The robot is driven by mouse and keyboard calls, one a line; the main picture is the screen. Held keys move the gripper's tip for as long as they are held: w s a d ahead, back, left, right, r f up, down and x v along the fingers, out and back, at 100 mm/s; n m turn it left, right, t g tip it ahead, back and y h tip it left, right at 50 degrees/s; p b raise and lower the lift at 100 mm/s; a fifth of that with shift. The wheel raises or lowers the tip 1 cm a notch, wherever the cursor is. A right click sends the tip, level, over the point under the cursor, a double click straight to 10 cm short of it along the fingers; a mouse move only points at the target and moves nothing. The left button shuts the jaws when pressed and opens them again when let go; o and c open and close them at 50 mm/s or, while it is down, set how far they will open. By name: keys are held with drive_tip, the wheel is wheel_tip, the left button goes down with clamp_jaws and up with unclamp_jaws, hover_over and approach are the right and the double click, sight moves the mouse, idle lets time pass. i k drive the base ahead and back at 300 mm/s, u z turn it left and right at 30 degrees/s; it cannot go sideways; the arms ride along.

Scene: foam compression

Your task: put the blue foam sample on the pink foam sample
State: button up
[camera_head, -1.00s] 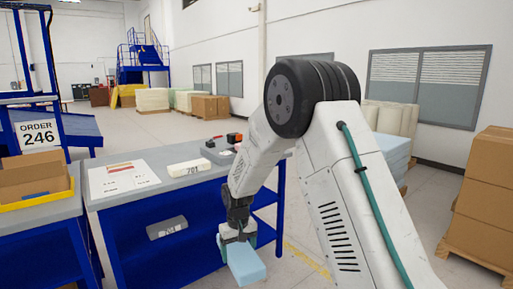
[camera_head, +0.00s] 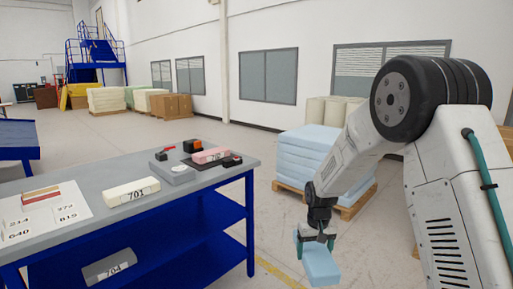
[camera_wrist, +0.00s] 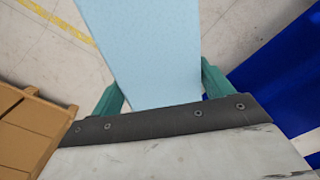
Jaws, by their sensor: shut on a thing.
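The blue foam sample (camera_head: 320,264) is a light blue block held in my gripper (camera_head: 315,240), out over the floor to the right of the table. In the wrist view the blue foam sample (camera_wrist: 143,50) stretches away between the two green fingers of my gripper (camera_wrist: 160,90), which are shut on its sides. The pink foam sample (camera_head: 211,155) is a small pink block at the far right end of the table, apart from my gripper. It lies on a dark flat piece among small black and orange items.
The blue-framed table (camera_head: 90,200) carries a white block marked 701 (camera_head: 131,193) and a sheet with numbers (camera_head: 40,213). A grey block (camera_head: 109,268) lies on its lower shelf. A pallet of large blue foam sheets (camera_head: 315,160) stands behind my arm. Floor between is clear.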

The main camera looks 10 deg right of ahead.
sight(212, 151)
drive_tip(key=z, duration=0.15)
drive_tip(key=i, duration=1.25)
drive_tip(key=u, duration=0.7)
